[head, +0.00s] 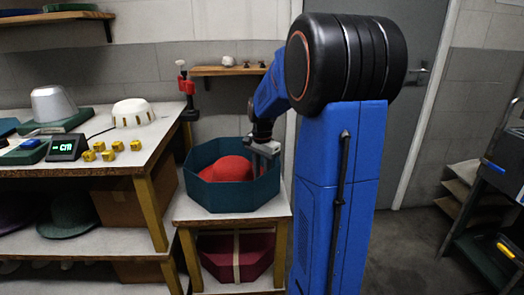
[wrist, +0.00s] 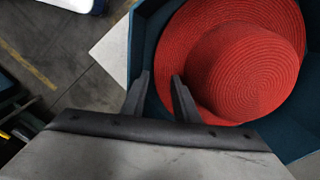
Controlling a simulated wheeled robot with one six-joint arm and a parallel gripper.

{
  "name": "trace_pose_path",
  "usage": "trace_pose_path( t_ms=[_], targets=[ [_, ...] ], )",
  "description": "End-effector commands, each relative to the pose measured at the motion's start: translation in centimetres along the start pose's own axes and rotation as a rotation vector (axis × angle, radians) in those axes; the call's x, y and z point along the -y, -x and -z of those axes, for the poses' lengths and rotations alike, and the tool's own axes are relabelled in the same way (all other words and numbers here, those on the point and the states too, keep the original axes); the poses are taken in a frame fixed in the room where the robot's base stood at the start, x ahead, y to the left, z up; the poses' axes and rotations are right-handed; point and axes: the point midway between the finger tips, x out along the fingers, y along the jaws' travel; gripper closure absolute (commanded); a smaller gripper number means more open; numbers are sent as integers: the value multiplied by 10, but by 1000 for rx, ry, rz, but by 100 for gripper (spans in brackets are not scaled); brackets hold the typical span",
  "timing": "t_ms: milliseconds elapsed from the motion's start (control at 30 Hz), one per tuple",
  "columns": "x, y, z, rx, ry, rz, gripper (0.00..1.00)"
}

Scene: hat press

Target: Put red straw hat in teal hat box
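The red straw hat (wrist: 243,62) lies inside the teal hat box (head: 230,203), crown up, with its woven brim within the box walls. In the head view the red hat (head: 228,169) shows above the near rim; its lower part is hidden. The octagonal box has no lid on it and also shows in the wrist view (wrist: 290,138). My gripper (head: 262,147) is over the right side of the box. In the wrist view my gripper (wrist: 161,80) has its two fingers apart, near the brim's edge; the right finger overlaps the brim in the picture. I see nothing held between them.
The box stands on a low wooden stand (head: 185,211). A dark red box (head: 236,256) sits on the shelf below. On the left, a workbench (head: 142,157) holds a white hat form (head: 133,112), yellow blocks and a small display (head: 67,147).

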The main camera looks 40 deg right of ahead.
Motion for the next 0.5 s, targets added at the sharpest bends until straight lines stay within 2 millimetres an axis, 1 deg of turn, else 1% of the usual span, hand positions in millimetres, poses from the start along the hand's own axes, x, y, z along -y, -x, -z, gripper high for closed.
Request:
trace_pose_path(
  t_ms=[33, 500],
  targets=[
    [1, 11, 1, -3, 0, 4, 73],
    [1, 104, 0, -2, 0, 3, 73]
  ],
)
